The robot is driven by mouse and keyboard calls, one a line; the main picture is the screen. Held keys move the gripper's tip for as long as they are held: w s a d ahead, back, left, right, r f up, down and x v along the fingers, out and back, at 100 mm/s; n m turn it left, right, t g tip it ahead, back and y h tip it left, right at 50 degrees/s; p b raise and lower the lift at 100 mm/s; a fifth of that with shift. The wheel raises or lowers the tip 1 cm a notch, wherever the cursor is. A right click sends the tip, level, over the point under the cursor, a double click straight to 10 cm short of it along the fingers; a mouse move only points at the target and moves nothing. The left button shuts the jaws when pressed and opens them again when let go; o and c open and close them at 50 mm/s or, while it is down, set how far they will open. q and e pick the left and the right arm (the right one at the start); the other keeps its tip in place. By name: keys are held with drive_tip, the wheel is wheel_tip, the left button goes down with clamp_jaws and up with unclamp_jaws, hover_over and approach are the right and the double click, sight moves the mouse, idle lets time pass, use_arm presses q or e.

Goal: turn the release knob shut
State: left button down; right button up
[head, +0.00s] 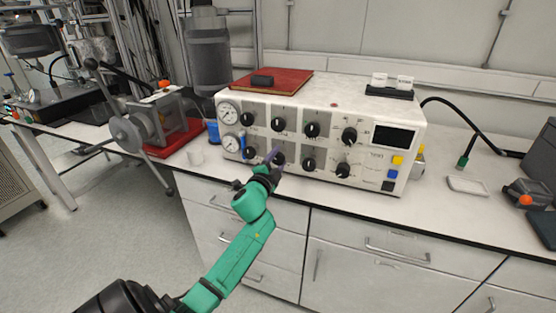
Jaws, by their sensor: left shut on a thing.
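A white control box (365,111) on the bench has two rows of black knobs on its front. The labels are too small to read, so I cannot tell by name which is the release knob. My left gripper (275,158) is at the second knob from the left in the lower row (280,160). It is shut on that knob, which it partly hides. My green left arm reaches up from the bottom of the view. The knob's exact angle cannot be made out. My right gripper is not in view.
Two round gauges (229,109) sit at the box's left end, and a dark screen (394,136) at its right. A red mat (271,82) lies on top. A metal device with a handwheel (126,133) stands left. White drawers (385,255) are below the bench.

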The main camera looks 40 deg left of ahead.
use_arm(q)
drive_tip(key=m, duration=0.5)
drive_tip(key=shift+m, duration=2.5)
drive_tip(key=shift+c, duration=1.3)
unclamp_jaws()
drive_tip(key=b+v, duration=0.1)
drive_tip(key=v, duration=1.3)
drive_tip(key=shift+s, duration=0.3)
